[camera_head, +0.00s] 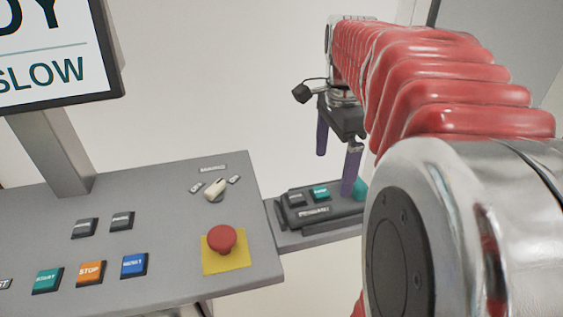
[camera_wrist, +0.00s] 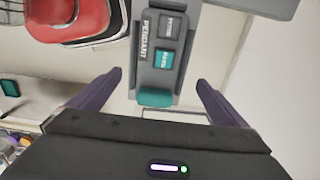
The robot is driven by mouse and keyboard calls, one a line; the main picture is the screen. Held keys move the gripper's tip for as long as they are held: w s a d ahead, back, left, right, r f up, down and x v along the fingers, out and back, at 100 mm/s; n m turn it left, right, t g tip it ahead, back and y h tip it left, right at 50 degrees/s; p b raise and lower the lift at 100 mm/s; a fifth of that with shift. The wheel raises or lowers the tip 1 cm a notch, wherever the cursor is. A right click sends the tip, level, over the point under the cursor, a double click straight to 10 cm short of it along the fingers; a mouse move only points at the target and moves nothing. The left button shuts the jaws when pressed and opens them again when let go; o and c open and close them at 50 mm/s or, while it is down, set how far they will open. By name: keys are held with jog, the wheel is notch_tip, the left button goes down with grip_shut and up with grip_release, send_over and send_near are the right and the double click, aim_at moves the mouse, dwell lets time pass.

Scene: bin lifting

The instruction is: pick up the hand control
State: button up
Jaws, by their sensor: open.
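The hand control is a dark grey pendant (camera_head: 318,211) with a dark button and a teal button, lying on a small grey shelf right of the console. In the wrist view the pendant (camera_wrist: 146,68) points up the picture, with its teal end nearest my gripper. My gripper (camera_head: 335,174) has two purple fingers, spread open and empty. In the wrist view my gripper (camera_wrist: 159,79) has one finger on each side of the pendant's line, with gaps on both sides. In the head view one finger overlaps the pendant's right part; I cannot tell whether it touches.
The grey console (camera_head: 150,215) carries a red emergency button (camera_head: 222,238) on a yellow plate, a selector knob (camera_head: 215,189) and several coloured push buttons. A screen (camera_head: 55,55) stands at the upper left. The grey shelf (camera_head: 290,240) holds the pendant beside the console.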

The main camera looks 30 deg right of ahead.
aim_at(329, 192)
jog(key=shift+f, duration=1)
jog(key=shift+s+a+f, duration=0.1)
jog(key=shift+f, duration=2.5)
jog(key=shift+c, duration=0.5)
jog(key=c, duration=1.7)
jog(key=shift+c, duration=0.2)
jog(key=shift+r, duration=0.15)
notch_tip(329, 192, up, 10)
